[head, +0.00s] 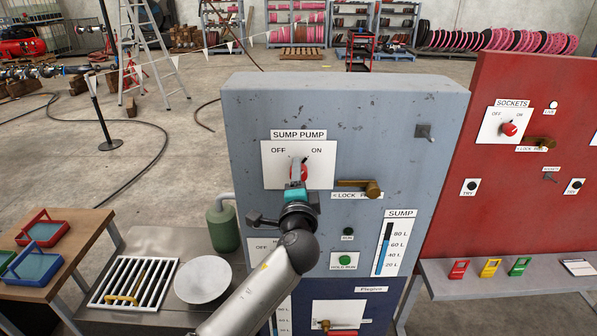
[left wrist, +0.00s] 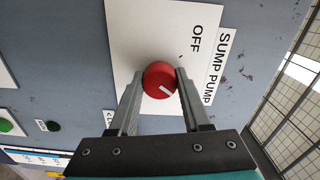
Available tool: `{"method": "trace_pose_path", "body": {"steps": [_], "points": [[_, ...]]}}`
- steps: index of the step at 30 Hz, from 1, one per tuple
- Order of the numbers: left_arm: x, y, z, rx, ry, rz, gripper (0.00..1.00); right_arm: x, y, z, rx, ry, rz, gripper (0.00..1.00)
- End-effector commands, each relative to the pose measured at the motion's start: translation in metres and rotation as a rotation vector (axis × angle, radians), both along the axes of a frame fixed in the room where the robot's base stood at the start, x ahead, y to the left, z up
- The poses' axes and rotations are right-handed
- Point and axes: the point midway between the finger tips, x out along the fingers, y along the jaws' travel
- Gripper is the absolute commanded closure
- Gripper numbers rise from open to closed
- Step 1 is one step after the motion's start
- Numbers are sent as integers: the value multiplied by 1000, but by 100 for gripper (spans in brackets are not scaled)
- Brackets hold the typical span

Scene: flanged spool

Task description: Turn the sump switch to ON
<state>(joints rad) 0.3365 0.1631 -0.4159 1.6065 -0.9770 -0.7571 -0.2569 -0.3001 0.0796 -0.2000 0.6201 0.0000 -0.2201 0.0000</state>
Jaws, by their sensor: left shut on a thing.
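The sump pump switch is a red round knob (head: 304,169) on a white plate marked OFF at left and ON at right, on the grey-blue panel (head: 380,120). My left gripper (head: 297,186) comes from below and front. In the left wrist view its two fingers are shut on the red knob (left wrist: 160,79), one on each side. The knob's white line points to the lower right there, away from the OFF word and slightly to the ON side of straight up on the panel. The ON word is hidden in that view. My right gripper is not in view.
A brass lock-pin handle (head: 372,189) sticks out just right of and below the plate. A green button (head: 344,260) and sump gauge (head: 393,243) are lower. A red panel (head: 530,160) with a sockets switch stands at right. A bench with a grille (head: 135,283) is at left.

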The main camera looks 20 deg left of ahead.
Motion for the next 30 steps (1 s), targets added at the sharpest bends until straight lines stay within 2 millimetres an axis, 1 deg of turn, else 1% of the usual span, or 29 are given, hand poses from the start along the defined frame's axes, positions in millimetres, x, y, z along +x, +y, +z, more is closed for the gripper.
{"method": "trace_pose_path", "body": {"steps": [8, 21, 22, 27, 30], "points": [[0, 0, 0, 68, 20, -1, 100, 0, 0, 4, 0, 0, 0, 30], [0, 0, 0, 81, 23, -1, 100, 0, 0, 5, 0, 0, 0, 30], [0, 0, 0, 81, 23, -1, 51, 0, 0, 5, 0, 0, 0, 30], [0, 0, 0, 79, 23, -1, 32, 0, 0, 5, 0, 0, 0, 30], [0, 0, 0, 78, 22, -1, 22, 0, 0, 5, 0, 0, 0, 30]]}}
